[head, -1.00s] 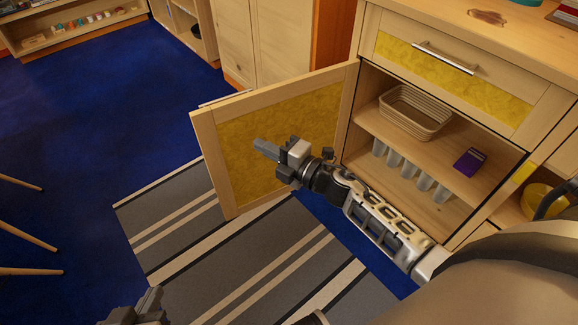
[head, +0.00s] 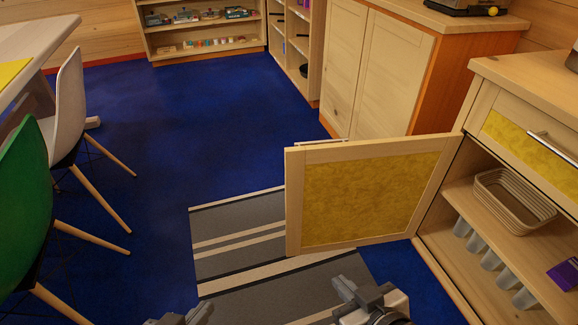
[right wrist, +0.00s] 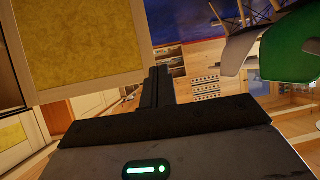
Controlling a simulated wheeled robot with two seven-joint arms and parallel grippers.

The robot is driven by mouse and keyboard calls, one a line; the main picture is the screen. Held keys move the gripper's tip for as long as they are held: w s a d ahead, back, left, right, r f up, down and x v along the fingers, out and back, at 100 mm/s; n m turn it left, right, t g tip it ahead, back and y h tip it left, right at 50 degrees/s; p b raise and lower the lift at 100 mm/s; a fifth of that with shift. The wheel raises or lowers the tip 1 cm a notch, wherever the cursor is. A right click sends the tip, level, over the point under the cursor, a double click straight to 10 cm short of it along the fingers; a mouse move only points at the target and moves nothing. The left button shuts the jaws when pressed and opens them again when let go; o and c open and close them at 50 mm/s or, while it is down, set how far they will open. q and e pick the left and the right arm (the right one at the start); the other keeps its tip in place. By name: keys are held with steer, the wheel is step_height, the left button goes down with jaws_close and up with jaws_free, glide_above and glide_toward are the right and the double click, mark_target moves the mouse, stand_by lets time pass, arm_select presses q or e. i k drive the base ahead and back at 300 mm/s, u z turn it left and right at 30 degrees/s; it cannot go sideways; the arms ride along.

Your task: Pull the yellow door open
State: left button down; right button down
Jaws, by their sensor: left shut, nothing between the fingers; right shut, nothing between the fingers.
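The yellow door (head: 370,195) has a pale wood frame around a yellow panel. It stands swung wide open, hinged on the left side of the cabinet (head: 440,262). In the right wrist view the door (right wrist: 75,40) fills the upper left. My right gripper (head: 352,290) is shut and empty, low in the head view, below the door and apart from it. My left gripper (head: 185,316) is shut at the bottom edge, mostly cut off by the frame. The door's handle is mostly hidden behind it, showing only a sliver at the top edge.
The open cabinet holds a wicker basket (head: 514,200), several grey cups (head: 490,258) and a purple box (head: 565,275). A yellow-fronted drawer (head: 535,143) is shut above. A striped rug (head: 235,235) lies below. A green chair (head: 22,200) and white chair (head: 68,105) stand left; blue floor between is clear.

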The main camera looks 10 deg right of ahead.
mark_target(341, 194)
steer(key=z, duration=0.55)
steer(key=k, duration=0.2)
steer(key=u, duration=1.1)
steer(key=i, duration=1.25)
steer(key=z, duration=0.3)
